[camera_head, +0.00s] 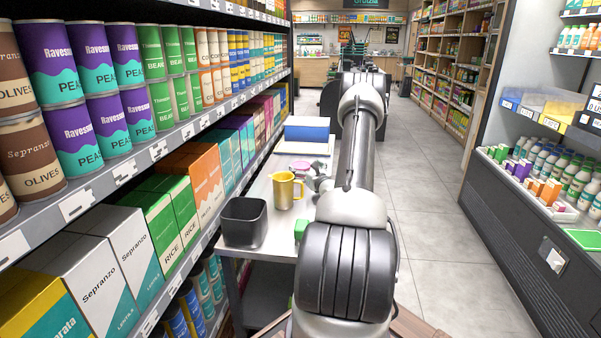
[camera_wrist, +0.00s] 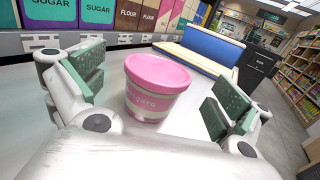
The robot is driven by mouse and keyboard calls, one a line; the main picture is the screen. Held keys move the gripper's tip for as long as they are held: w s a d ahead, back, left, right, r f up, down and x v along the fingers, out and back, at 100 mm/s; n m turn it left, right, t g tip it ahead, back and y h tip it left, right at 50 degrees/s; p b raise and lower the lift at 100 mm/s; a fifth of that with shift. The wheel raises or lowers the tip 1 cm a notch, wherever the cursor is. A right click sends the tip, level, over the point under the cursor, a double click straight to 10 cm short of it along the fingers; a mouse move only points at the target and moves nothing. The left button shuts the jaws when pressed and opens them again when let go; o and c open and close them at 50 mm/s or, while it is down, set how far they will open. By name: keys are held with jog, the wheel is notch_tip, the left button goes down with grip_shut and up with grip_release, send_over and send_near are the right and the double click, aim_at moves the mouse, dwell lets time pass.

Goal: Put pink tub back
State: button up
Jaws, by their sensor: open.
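The pink tub (camera_wrist: 150,95) stands upright on the pale table (camera_wrist: 35,130); it has a pink lid and a pink and white side with lettering. In the head view a small part of the tub (camera_head: 300,165) shows beyond the yellow mug. My gripper (camera_wrist: 157,88) is open, with one green-padded finger to the left of the tub and one to the right. Gaps show between the pads and the tub. In the head view my gripper (camera_head: 321,180) is low over the table and partly hidden by my arm.
A yellow mug (camera_head: 284,192), a black bin (camera_head: 244,222) and a green item (camera_head: 301,229) stand nearer on the table. A blue box (camera_head: 307,126) on a pale base is at the far end. Stocked shelves run along the left. The aisle floor (camera_head: 440,220) is clear at right.

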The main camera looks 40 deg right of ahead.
aim_at(302, 165)
jog(key=x, duration=0.3)
jog(key=shift+w, duration=0.25)
jog(key=c, duration=1.4)
